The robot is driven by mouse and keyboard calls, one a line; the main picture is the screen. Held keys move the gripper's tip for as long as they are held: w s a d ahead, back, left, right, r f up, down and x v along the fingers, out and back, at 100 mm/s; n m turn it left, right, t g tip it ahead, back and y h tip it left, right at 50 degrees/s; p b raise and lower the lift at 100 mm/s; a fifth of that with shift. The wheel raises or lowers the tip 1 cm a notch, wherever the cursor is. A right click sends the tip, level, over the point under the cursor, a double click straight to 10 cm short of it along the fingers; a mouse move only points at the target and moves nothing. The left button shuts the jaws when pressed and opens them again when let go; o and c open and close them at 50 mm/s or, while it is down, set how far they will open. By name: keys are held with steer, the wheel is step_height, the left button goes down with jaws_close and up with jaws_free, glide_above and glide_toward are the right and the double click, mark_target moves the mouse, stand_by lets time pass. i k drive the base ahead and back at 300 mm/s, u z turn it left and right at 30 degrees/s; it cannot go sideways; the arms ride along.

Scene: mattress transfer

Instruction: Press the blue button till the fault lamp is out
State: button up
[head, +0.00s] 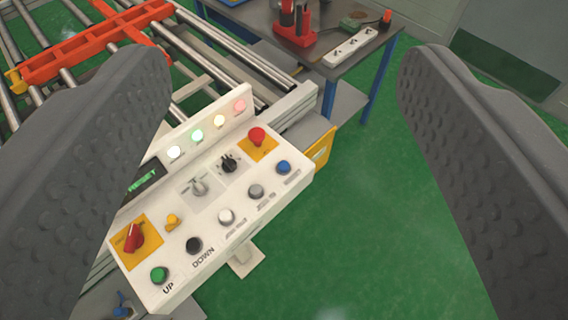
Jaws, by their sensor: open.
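The blue button (284,167) is near the right end of the white, tilted control panel (215,260). Nothing touches it. On the panel's raised back strip is a row of lamps: white (174,152), green (197,136), yellowish (219,121) and red (239,105). The white and green look bright, and the red glows pinkish. I cannot read which is the fault lamp. My gripper (290,130) is open and empty, with its grey dimpled fingers at the left and right of the view. The left finger hides part of the panel's left end.
A red mushroom button (257,137), a grey button (256,191) and a black knob (229,163) sit near the blue button. A roller conveyor (190,50) with an orange frame lies behind. A table (340,72) with a power strip stands at the back. Green floor (380,230) is clear at right.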

mark_target(283, 166)
steer(key=u, duration=1.25)
steer(key=k, duration=0.9)
steer(key=z, duration=0.95)
steer(key=i, duration=1)
